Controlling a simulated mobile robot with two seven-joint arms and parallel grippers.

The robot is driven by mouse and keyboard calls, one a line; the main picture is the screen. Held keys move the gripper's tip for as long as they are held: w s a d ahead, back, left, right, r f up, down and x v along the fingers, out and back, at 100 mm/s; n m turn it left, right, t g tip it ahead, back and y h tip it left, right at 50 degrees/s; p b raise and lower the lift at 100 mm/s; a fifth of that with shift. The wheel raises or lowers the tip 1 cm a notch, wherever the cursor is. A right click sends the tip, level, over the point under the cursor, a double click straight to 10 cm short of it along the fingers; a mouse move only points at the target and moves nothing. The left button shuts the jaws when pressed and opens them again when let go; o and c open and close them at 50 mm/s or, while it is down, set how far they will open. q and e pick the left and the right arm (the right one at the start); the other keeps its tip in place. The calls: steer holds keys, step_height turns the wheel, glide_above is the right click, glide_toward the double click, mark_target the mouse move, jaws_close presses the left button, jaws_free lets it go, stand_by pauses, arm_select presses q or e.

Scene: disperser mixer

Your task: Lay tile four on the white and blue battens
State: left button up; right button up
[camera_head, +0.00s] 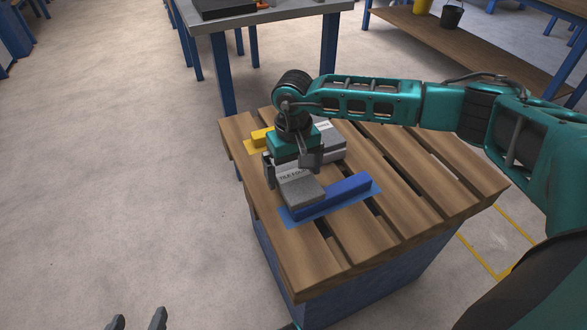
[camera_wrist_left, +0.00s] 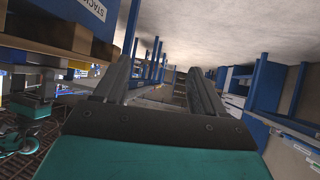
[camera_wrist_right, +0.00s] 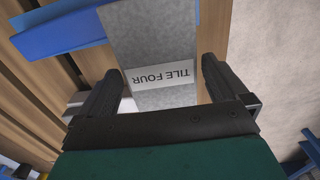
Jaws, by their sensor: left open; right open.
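Tile four (camera_head: 302,191) is a grey slab with a white "TILE FOUR" label. Its near end lies across the left part of the blue batten (camera_head: 347,191) on the pallet. The right wrist view shows tile four (camera_wrist_right: 158,45) between the spread fingers of my right gripper (camera_wrist_right: 160,88), with a gap on each side. In the head view my right gripper (camera_head: 290,165) is low over its far end and hides it. My left gripper (camera_head: 138,320) is open and empty, low at the left, away from the pallet.
Another grey labelled tile (camera_head: 328,146) lies just behind my right gripper, partly hidden. A yellow batten (camera_head: 262,136) is at the pallet's far left. The slatted pallet top (camera_head: 430,180) is bare on the right. A grey-topped table (camera_head: 285,14) stands behind.

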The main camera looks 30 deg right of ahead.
mark_target(293, 175)
steer(key=shift+r, duration=0.3)
arm_select(q)
steer(key=r+p, duration=0.1)
steer(key=p, duration=0.2)
steer(key=shift+s+a+r, duration=0.2)
steer(key=shift+a+r, duration=0.15)
steer(key=shift+a, duration=0.05)
arm_select(e)
step_height(293, 175, up, 12)
arm_select(q)
steer(key=shift+r, duration=0.1)
